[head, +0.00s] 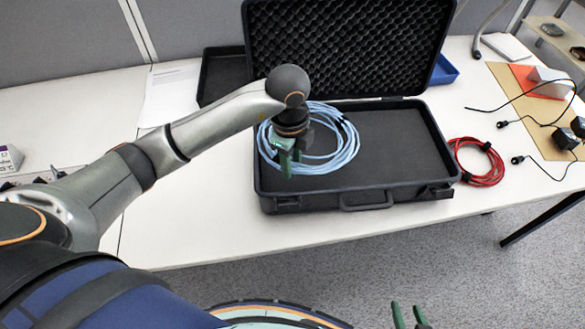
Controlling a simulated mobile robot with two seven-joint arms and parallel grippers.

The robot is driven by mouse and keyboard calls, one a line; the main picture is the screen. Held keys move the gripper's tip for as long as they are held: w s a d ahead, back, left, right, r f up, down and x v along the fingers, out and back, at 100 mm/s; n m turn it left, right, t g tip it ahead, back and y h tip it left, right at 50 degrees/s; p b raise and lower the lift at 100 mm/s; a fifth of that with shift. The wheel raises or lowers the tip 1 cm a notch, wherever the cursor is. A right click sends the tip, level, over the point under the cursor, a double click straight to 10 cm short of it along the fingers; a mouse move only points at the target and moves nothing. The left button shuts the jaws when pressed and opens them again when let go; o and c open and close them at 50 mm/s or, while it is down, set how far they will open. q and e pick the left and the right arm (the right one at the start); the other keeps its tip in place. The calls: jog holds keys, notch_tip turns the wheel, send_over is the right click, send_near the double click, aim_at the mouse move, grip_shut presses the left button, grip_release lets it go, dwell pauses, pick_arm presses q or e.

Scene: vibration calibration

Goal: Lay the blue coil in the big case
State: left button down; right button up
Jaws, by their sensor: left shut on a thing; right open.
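The big black case (400,145) stands open on the table, its foam-lined lid (345,45) raised at the back. The blue coil (343,155), a light blue looped cable, is over the left half of the case's inside. I cannot tell whether it touches the case floor. My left gripper (286,163) points down and is shut on the coil's left part, and the wrist hides some of the loops. My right gripper (408,309) is open and empty at the bottom edge, in front of the table and away from the case.
A red coil (488,168) lies on the table just right of the case. A blue tray (443,70) and a dark tray (222,72) are behind the case. Black cables and small devices (565,138) lie at the right. The table left of the case is mostly clear.

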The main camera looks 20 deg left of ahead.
pick_arm(q)
jog(key=shift+w+f, duration=0.2)
jog(key=shift+f, duration=0.15)
notch_tip(320, 180, down, 3)
jog(key=shift+r, duration=0.2)
jog(key=shift+c, duration=2.4)
grip_release()
jog(key=shift+s, duration=0.1)
jog(key=r, duration=0.8)
jog(key=r+p, duration=0.1)
jog(key=r, duration=0.3)
jog(key=shift+s+a, duration=0.1)
jog(key=shift+s, duration=0.2)
